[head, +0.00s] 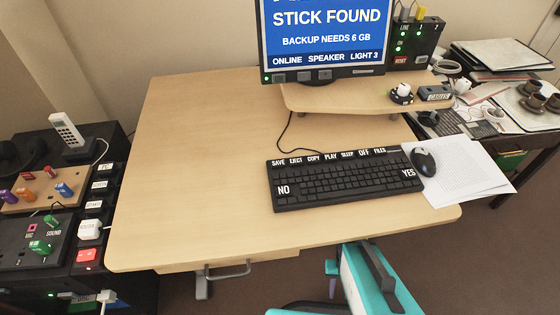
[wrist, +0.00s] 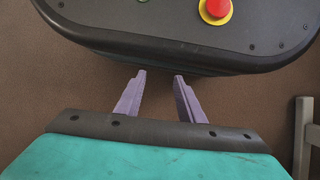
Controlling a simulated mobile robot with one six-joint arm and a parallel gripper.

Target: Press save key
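The black keyboard (head: 340,182) lies on the wooden desk, slightly tilted in the picture. Its save key (head: 278,162) is at the far left of the top row, labelled SAVE in white, left of EJECT and COPY. In the wrist view my gripper (wrist: 161,80) has two purple fingers standing apart with nothing between them. It points down over brown floor and my own dark base. The keyboard is not in the wrist view. In the head view my teal arm shows at the bottom, below the desk's front edge; the fingers are not visible there.
A monitor (head: 322,35) stands on a raised shelf (head: 350,97) behind the keyboard. A mouse (head: 423,161) and papers (head: 465,172) lie to its right. The desk (head: 190,170) is clear to its left. A black side unit (head: 115,150) with switches stands left.

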